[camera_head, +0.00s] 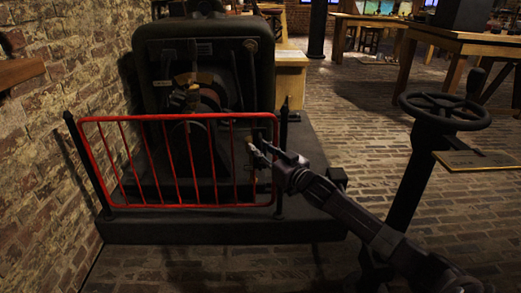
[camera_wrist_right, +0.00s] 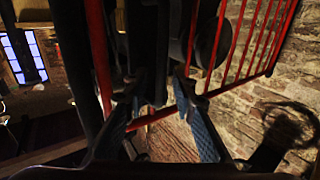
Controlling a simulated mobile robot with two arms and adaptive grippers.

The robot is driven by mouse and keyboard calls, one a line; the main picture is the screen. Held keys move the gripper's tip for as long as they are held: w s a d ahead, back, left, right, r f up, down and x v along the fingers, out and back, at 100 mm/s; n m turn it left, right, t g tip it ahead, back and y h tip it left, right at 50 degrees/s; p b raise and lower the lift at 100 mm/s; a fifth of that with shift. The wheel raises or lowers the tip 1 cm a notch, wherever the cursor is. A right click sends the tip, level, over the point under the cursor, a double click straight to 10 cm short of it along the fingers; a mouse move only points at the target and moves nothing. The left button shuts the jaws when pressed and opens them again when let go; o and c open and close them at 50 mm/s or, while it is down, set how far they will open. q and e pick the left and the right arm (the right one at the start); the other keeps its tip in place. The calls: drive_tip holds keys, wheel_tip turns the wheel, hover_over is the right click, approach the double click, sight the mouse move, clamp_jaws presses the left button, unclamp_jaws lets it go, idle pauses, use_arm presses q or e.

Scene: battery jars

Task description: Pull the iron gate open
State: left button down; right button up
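The iron gate (camera_head: 157,117) is a red frame with upright bars, standing between two black posts in front of a dark machine. It looks closed, spanning the gap between the posts. My right gripper (camera_head: 257,153) is at the gate's right end, near its right upright and the right black post (camera_head: 282,150). In the right wrist view, the gripper (camera_wrist_right: 160,115) has its two blue-padded fingers spread apart. Red gate bars (camera_wrist_right: 98,45) show beyond and beside the fingers. I cannot tell whether a finger touches the gate. My left gripper is not in view.
The dark machine (camera_head: 205,50) stands on a dark plinth (camera_head: 220,231) behind the gate. A brick wall (camera_head: 60,120) is close on the left. A black handwheel on a stand (camera_head: 445,110) with a plate (camera_head: 478,160) is at the right. Wooden tables stand behind; brick floor between is open.

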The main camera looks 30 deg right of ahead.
drive_tip(key=shift+c, duration=0.5)
clamp_jaws()
drive_tip(key=shift+a, duration=0.1)
